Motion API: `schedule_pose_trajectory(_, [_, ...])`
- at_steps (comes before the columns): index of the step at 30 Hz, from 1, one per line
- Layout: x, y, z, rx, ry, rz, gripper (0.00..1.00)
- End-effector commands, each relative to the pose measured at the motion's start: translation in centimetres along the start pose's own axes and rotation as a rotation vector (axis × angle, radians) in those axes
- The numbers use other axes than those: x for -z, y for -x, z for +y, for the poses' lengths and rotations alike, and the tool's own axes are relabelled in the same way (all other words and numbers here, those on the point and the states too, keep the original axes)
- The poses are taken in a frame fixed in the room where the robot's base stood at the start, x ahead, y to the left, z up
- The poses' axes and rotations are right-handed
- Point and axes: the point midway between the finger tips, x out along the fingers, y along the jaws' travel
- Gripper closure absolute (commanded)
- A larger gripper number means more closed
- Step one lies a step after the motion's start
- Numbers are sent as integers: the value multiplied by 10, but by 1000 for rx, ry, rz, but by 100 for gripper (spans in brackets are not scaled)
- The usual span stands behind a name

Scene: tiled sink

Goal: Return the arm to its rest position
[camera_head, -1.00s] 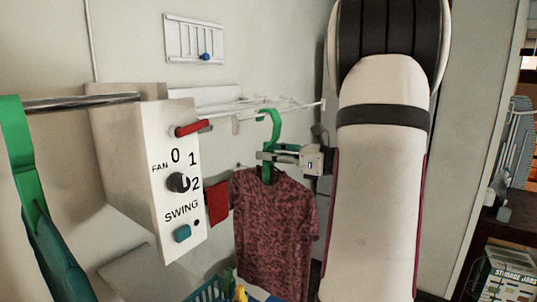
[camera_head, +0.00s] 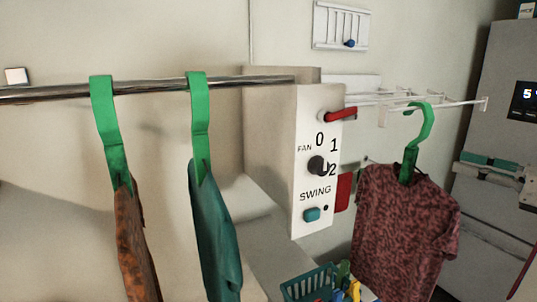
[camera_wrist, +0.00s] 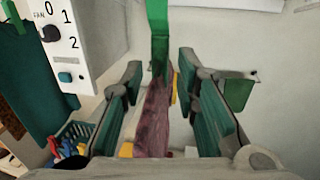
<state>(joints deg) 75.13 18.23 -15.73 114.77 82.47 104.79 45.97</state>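My gripper (camera_head: 464,163) is at the right of the head view, its two green-padded fingers spread with nothing between them. It is right of the green hanger (camera_head: 411,150) and apart from it. In the wrist view my gripper (camera_wrist: 160,78) is open too, and the hanger (camera_wrist: 159,35) and the dark red shirt (camera_wrist: 152,125) line up beyond the gap. The shirt (camera_head: 402,235) hangs from that hanger, which is hooked on the white wall rack (camera_head: 455,103). Most of my arm is out of the head view.
A control box (camera_head: 313,190) with a red lever (camera_head: 341,114) stands left of the shirt. A metal rod (camera_head: 150,86) carries two green hangers with an orange and a teal garment. A teal basket (camera_head: 308,285) is below. A grey cabinet (camera_head: 490,110) stands at right.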

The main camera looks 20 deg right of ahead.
Motion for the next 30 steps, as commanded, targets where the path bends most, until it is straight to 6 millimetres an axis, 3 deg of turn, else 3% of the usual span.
schedule_pose_trajectory(4, [-1, -20, 17, -56, 33, 39, 72])
schedule_pose_trajectory(7, [1, -55, 52, -167, 105, 115, 72])
schedule_pose_trajectory(12, [16, -113, 150, -463, 355, 303, 72])
schedule_pose_trajectory(15, [30, -127, 208, -647, 550, 397, 72])
schedule_pose_trajectory(21, [59, -121, 297, -1000, 1023, 518, 72])
schedule_pose_trajectory(25, [74, -106, 332, -1204, 1385, 541, 72])
schedule_pose_trajectory(30, [82, -89, 354, -1408, 1901, 498, 72])
